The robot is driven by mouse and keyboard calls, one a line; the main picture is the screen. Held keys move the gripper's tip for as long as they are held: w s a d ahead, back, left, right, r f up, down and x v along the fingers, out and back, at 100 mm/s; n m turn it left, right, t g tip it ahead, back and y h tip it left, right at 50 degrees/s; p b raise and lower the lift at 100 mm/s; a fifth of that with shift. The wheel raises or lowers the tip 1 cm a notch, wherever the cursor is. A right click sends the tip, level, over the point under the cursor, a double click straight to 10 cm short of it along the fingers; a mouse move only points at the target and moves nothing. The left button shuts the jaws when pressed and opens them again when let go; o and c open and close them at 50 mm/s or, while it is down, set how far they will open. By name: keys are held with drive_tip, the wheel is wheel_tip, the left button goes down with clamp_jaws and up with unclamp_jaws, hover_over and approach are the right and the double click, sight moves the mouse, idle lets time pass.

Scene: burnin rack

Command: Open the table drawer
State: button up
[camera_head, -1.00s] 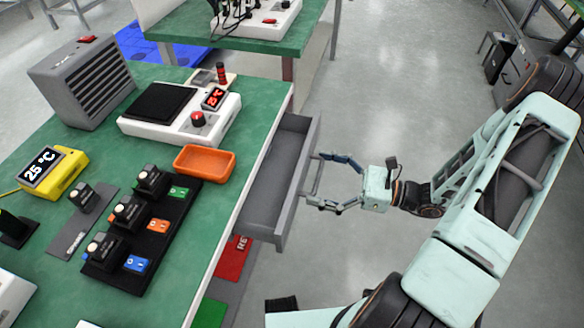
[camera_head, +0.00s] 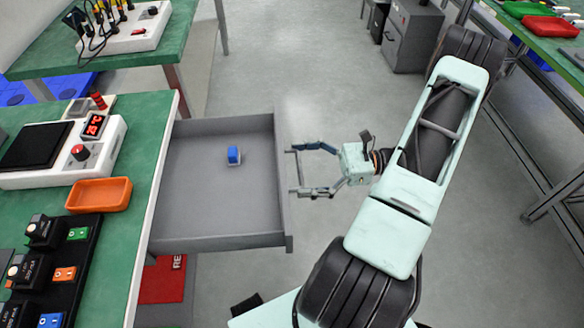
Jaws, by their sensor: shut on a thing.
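The grey table drawer (camera_head: 190,210) stands pulled well out from the right side of the green-topped table (camera_head: 145,150). The handle is partly hidden by the fingers.
On the table are an orange tray (camera_head: 99,194), a white device with a red display (camera_head: 60,150), and a black rack with several modules (camera_head: 65,265). A red floor mat (camera_head: 162,280) lies below the drawer. Another bench (camera_head: 540,40) stands far right. The floor behind my gripper is clear.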

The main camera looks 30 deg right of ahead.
drive_tip(key=shift+d, duration=0.15)
drive_tip(key=o, duration=1.4)
drive_tip(key=v, duration=1.2)
